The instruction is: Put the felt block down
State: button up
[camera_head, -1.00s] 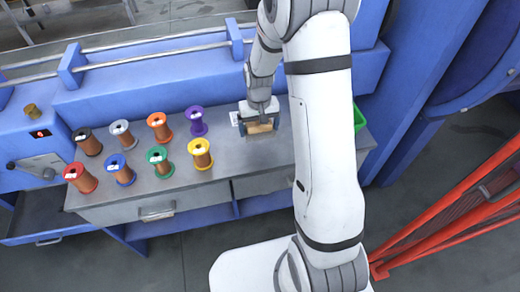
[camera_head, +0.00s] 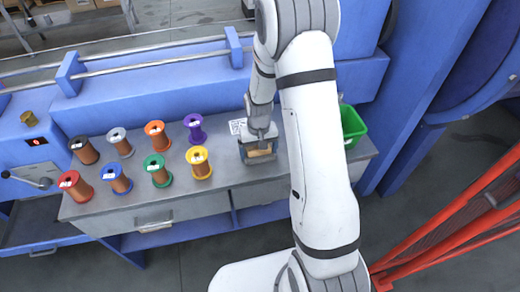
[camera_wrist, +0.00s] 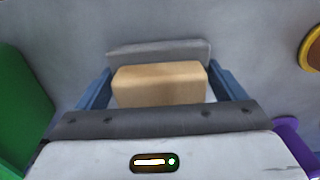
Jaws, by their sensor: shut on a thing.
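The felt block (camera_head: 261,151) is in my gripper (camera_head: 260,150), at the bench top's right part, to the right of the yellow spool. In the wrist view the block (camera_wrist: 160,84) shows as a tan body with a grey slab along its far side. The two blue fingers of my gripper (camera_wrist: 162,90) stand at its left and right ends and are shut on it. The block is low over the grey bench top (camera_head: 222,178). I cannot tell whether its underside touches the bench.
Several wire spools stand in two rows on the left; the yellow spool (camera_head: 199,163) is nearest the block. A printed square marker (camera_head: 238,126) lies just behind the gripper. A green bin (camera_head: 352,124) stands at the right, partly behind my arm. Bare bench lies in front of the block.

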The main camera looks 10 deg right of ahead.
jog(key=shift+r, duration=0.1)
jog(key=shift+f, duration=0.2)
jog(key=o, duration=0.8)
jog(key=shift+r, duration=0.15)
notch_tip(320, 180, up, 12)
jog(key=shift+f+p, duration=0.1)
jog(key=shift+p, duration=0.2)
jog(key=s+r, duration=0.4)
jog(key=s, duration=0.3)
jog(key=s+r+t, duration=0.1)
jog(key=s+r, duration=0.4)
jog(key=s, duration=0.2)
jog(key=s+r+t, duration=0.1)
jog(key=s+r, duration=0.3)
jog(key=s, duration=0.3)
jog(key=shift+d+r, duration=0.35)
jog(key=shift+r, duration=0.05)
